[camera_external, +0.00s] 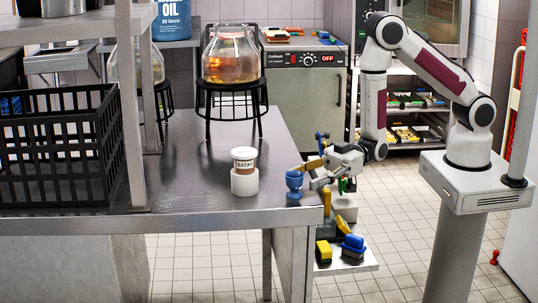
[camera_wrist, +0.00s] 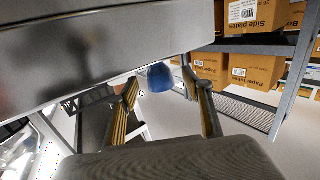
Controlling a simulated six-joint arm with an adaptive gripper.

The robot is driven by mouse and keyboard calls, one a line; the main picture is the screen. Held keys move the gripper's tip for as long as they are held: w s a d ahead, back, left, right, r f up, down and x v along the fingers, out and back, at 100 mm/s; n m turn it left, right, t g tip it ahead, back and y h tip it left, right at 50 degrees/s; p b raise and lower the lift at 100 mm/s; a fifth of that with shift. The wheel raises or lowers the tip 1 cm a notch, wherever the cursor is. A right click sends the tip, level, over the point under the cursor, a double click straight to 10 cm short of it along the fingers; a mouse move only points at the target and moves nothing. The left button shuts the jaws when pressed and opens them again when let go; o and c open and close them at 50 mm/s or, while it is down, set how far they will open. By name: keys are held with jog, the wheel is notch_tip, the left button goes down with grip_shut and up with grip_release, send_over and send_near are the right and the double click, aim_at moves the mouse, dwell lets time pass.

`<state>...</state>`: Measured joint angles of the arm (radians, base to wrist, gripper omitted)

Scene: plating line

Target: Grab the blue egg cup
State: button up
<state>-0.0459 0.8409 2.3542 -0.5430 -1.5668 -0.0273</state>
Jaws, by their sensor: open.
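The blue egg cup (camera_external: 294,181) stands upright near the right end of the steel counter (camera_external: 190,178), close to its front edge. My gripper (camera_external: 314,174) is just to the right of the cup, with its fingers pointing left toward it. In the wrist view the blue cup (camera_wrist: 159,77) shows beyond and between the two yellow-padded fingers of my gripper (camera_wrist: 160,90). The fingers are apart. I cannot tell whether either finger touches the cup.
A small tub labelled SATAY (camera_external: 244,160) sits on a white stand (camera_external: 244,182) left of the cup. A glass jar on a black stand (camera_external: 231,88) is behind. Yellow and blue items (camera_external: 352,246) lie on a lower shelf. Boxes (camera_wrist: 254,73) show in the wrist view.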

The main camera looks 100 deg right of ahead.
aim_at(294, 183)
jog(key=shift+x, duration=2.1)
jog(key=shift+d+f, duration=0.1)
jog(key=c, duration=1.2)
